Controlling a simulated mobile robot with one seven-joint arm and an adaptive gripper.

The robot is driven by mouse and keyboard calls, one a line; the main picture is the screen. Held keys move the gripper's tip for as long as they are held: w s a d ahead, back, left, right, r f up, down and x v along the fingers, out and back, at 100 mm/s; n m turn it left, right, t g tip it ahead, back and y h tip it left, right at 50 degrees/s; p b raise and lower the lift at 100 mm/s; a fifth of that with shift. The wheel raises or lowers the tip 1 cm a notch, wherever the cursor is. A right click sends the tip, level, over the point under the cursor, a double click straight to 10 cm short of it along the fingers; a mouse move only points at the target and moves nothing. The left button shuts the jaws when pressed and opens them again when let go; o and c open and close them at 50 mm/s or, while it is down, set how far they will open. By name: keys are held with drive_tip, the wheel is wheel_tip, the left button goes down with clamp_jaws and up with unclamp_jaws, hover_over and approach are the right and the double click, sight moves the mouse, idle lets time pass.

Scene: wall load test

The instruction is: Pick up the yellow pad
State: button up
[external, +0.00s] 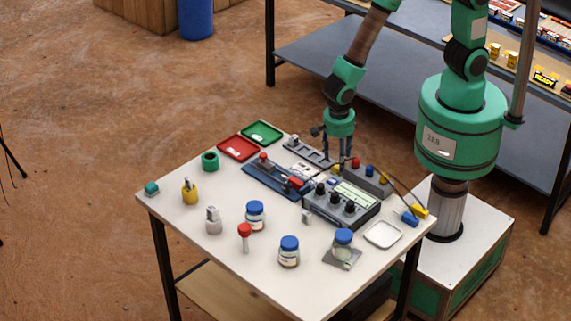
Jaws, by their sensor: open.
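A small yellow piece (335,168), possibly the yellow pad, shows at the back of the white table, partly hidden by my fingers and the grey box with coloured knobs. My gripper (338,156) points down over this spot, open, with its fingers close to the yellow piece. I cannot tell whether they touch it. Other yellow things are a small yellow cylinder (190,193) at the left and a yellow plug (420,211) at the right edge.
The white table (205,245) also holds a grey meter (340,205), a knobbed box (367,178), a blue fixture (265,184), red (238,148) and green (262,131) trays and several blue-lidded jars (289,252). Cables arch at the right. Shelving (400,75) stands behind.

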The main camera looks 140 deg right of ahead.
drive_tip(key=shift+s+f, duration=0.15)
drive_tip(key=shift+f, duration=1.25)
drive_tip(key=c, duration=1.1)
